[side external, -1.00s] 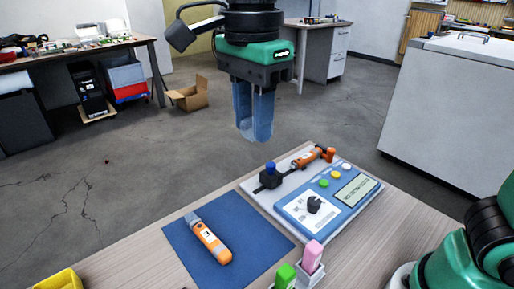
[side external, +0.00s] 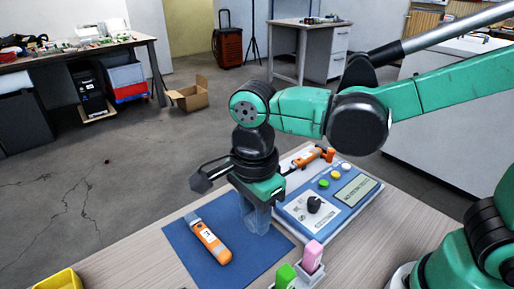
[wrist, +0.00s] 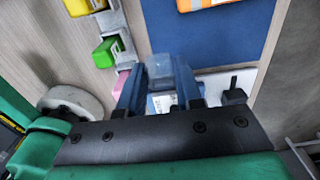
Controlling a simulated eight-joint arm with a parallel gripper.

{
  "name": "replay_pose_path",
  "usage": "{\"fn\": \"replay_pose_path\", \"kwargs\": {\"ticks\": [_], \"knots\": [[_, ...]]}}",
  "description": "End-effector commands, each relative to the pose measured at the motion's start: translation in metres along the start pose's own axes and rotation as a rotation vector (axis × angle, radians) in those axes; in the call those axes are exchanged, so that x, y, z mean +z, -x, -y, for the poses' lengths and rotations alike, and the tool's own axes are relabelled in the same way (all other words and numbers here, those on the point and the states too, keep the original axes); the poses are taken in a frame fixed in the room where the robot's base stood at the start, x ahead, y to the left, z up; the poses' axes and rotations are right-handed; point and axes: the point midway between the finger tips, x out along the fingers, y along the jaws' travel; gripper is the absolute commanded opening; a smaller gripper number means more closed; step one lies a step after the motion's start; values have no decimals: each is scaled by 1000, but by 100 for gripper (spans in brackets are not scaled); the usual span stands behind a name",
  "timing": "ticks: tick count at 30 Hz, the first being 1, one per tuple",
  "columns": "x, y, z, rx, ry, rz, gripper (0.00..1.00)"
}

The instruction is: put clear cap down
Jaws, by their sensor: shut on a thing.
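My gripper (side external: 256,228) points down, low over the right edge of the blue mat (side external: 258,266), beside the instrument panel. In the wrist view its blue see-through fingers (wrist: 157,98) are shut on the clear cap (wrist: 160,68), a pale translucent piece between the tips. In the side view the cap cannot be told apart from the fingers. Whether it touches the mat is unclear. An orange pen-like sensor (side external: 211,243) with a grey tip lies on the mat, left of my gripper.
The blue-and-white panel (side external: 330,198) with a black knob and display lies to the right; another orange sensor (side external: 312,157) rests at its back. A holder with green (side external: 286,276) and pink (side external: 312,254) items stands in front. A yellow bin (side external: 60,281) sits front left.

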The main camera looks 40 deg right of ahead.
Motion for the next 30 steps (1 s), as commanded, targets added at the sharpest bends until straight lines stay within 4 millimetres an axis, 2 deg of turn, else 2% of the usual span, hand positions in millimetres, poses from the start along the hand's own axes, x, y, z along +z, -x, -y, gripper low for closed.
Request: {"fn": "replay_pose_path", "kwargs": {"ticks": [3,9,16,24,30], "knots": [[0,-25,0,0,0,0,0],[0,-56,0,0,0,0,0],[0,-70,0,0,0,0,0],[0,-101,0,0,0,0,0],[0,-105,0,0,0,0,0]]}}
